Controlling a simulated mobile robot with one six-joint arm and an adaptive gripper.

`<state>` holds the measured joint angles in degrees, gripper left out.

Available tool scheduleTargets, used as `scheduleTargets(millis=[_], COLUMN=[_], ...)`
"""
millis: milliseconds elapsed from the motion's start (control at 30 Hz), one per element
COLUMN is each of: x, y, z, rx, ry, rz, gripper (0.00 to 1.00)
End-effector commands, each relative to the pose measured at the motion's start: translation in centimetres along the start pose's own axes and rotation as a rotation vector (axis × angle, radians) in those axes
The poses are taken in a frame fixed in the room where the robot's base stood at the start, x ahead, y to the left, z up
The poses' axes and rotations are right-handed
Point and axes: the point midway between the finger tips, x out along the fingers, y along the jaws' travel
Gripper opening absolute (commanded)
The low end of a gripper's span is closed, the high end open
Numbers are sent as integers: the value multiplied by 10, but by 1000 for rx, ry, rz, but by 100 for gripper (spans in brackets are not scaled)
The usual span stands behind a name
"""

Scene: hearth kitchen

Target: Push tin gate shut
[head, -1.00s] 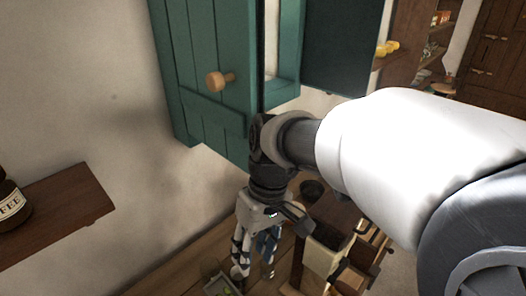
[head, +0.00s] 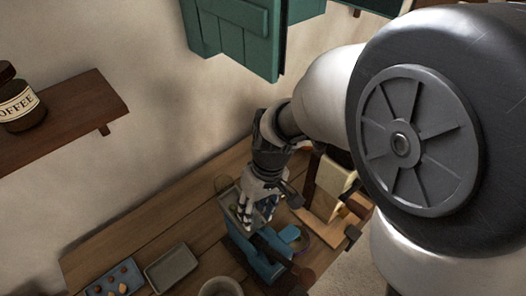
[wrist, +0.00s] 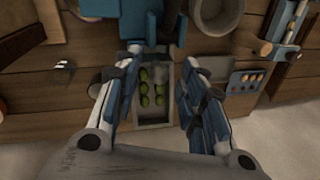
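My gripper (head: 257,218) is low over the wooden worktop, beside a blue device (head: 255,258). In the wrist view my gripper (wrist: 160,112) is open, its two fingers wide apart with nothing held between them. A grey tray (wrist: 153,124) with several green olive-like pieces shows below, between the fingers. The blue device (wrist: 118,28) is at the top of the wrist view, close to the left finger. I cannot tell which part is the tin gate; my gripper and arm hide some of this area.
A wall shelf (head: 75,118) with a coffee jar (head: 20,108) is at left. A teal cupboard (head: 240,30) hangs above.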

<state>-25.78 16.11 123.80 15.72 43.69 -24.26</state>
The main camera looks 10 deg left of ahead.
Motion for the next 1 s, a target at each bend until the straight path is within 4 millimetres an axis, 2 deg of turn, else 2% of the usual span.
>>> scheduleTargets(millis=[333,900,1000], x=[4,4,4], y=[0,0,0], z=[0,0,0], rx=[0,0,0], ry=[2,1,2], rz=[1,1,1], gripper=[38,0,0])
